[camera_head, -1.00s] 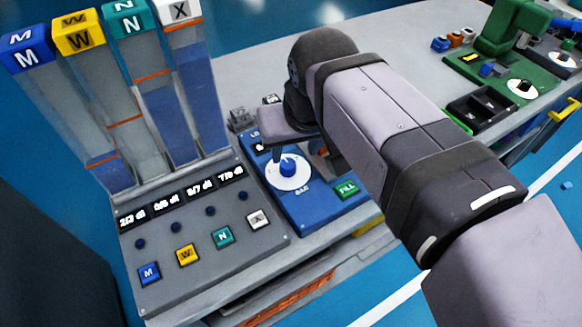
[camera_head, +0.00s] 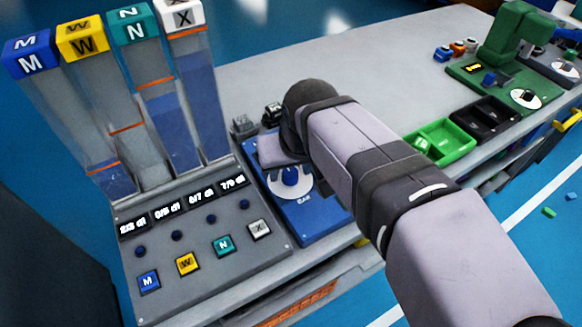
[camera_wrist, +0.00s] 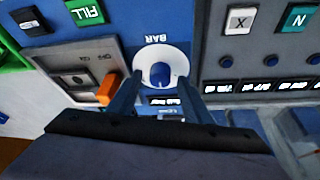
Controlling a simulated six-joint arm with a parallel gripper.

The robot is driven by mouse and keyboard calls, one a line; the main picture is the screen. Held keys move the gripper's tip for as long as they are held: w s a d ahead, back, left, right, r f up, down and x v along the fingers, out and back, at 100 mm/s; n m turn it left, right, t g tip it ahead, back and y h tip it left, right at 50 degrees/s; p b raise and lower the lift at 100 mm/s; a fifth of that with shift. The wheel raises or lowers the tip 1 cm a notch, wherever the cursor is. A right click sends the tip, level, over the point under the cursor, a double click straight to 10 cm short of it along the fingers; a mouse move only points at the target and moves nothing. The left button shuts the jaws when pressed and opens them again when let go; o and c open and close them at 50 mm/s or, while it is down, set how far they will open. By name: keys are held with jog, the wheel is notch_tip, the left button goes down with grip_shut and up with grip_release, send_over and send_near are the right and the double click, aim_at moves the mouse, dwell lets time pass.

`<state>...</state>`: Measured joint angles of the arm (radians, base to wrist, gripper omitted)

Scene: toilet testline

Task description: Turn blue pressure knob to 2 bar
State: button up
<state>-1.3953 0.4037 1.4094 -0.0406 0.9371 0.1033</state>
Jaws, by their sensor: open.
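The blue pressure knob (camera_head: 290,175) sits on a white round dial (camera_head: 284,192) marked BAR, on the blue panel (camera_head: 318,222). In the wrist view the knob (camera_wrist: 160,74) is seen upside down, with its dial and a small dark display beside it. My gripper (camera_wrist: 162,98) is open, its two dark fingers reaching toward the dial on either side of the knob. I cannot tell whether either finger touches the knob. The display's reading is too blurred to read. In the head view my gripper body partly covers the panel, and its fingertips are hidden.
Left of the panel is a grey console with M, W, N and X buttons (camera_head: 259,229) and tall clear columns (camera_head: 180,100). A green FILL button (camera_wrist: 87,12) and an orange switch (camera_wrist: 107,89) are near the dial. A green tray (camera_head: 452,130) stands to the right.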

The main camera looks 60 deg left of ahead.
jog(key=shift+c, duration=0.3)
jog(key=c, duration=1)
jog(key=shift+n+p, duration=0.3)
jog(key=shift+p, duration=0.05)
jog(key=shift+w+r+n+g+p, duration=0.15)
jog(key=shift+n+g+p, duration=0.35)
jog(key=shift+n+p, duration=0.25)
jog(key=n+g+p, duration=0.1)
jog(key=n, duration=0.1)
jog(key=shift+n, duration=0.35)
jog(key=n+p, duration=0.1)
jog(key=n, duration=0.1)
jog(key=n+g+p, duration=0.1)
jog(key=n, duration=0.1)
jog(key=shift+w+a+g+p, duration=0.1)
jog(key=shift+w+g+p, duration=0.1)
jog(key=shift+g+p, duration=0.1)
jog(key=shift+n+g+h+p, duration=0.4)
jog(key=shift+n+h+p, duration=0.25)
jog(key=shift+n, duration=0.95)
